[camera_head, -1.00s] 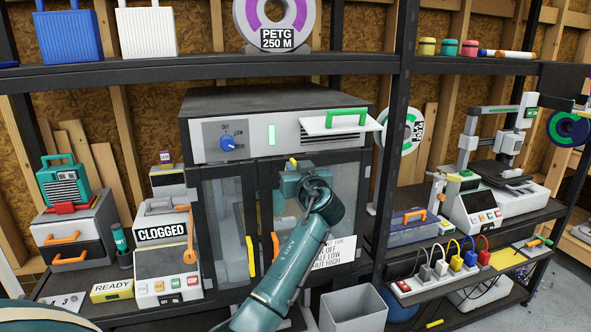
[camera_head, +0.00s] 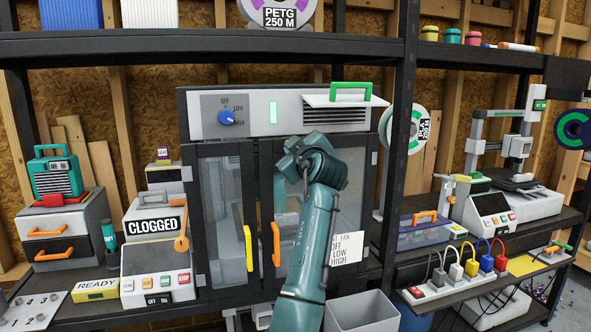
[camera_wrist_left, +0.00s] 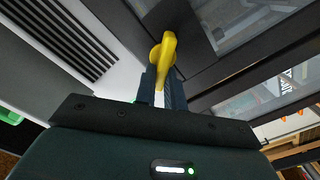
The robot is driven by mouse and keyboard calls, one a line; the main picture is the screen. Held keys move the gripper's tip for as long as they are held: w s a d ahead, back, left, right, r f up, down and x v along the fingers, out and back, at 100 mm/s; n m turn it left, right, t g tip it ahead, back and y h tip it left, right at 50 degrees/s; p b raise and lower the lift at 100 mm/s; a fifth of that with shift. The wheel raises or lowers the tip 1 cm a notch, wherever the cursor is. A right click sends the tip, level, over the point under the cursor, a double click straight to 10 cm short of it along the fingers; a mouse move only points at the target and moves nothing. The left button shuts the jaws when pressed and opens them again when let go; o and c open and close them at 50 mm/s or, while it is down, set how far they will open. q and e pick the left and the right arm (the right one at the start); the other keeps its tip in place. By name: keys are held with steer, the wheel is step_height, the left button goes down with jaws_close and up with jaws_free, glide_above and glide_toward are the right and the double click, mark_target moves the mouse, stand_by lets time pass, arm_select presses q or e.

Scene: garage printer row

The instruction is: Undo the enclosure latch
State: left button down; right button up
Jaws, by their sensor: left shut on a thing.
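The enclosure (camera_head: 188,130) is a dark cabinet with two glazed doors, both closed. The left door has a yellow handle (camera_head: 249,248) and the right door an orange handle (camera_head: 276,243). The yellow latch (camera_wrist_left: 168,48) shows in the left wrist view, at the top of the doors near the vent. My left gripper (camera_wrist_left: 164,88) is shut on the latch's lower end. In the head view my left arm comes up from the bottom, and its wrist hides the fingers and the latch. My right gripper is in neither current view.
Above the doors are a blue dial (camera_head: 227,117) and a vent flap with a green handle (camera_head: 351,92). A grey bin (camera_head: 362,312) stands below at the right. A "CLOGGED" printer (camera_head: 156,270) stands left. A dark shelf post (camera_head: 397,160) rises close to the enclosure's right side.

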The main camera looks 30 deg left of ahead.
arm_select(q)
steer(key=n+b, duration=0.2)
steer(key=n, duration=0.1)
steer(key=f+n+b, duration=0.1)
steer(key=n+b, duration=0.1)
steer(key=n, duration=0.1)
steer(key=n+b, duration=0.2)
steer(key=n, duration=0.2)
steer(key=shift+s+a+f, duration=0.15)
steer(key=shift+s+a, duration=0.05)
arm_select(e)
steer(key=shift+s+d+f+n+t, duration=0.4)
steer(key=shift+d+f+n+t, duration=0.1)
steer(key=shift+d+f+t, duration=0.15)
arm_select(q)
steer(key=shift+n, duration=0.3)
arm_select(e)
steer(key=shift+w+a, duration=0.1)
steer(key=shift+w, duration=0.1)
arm_select(q)
steer(key=c, duration=1.5)
jaws_free()
arm_select(e)
steer(key=shift+s, duration=0.1)
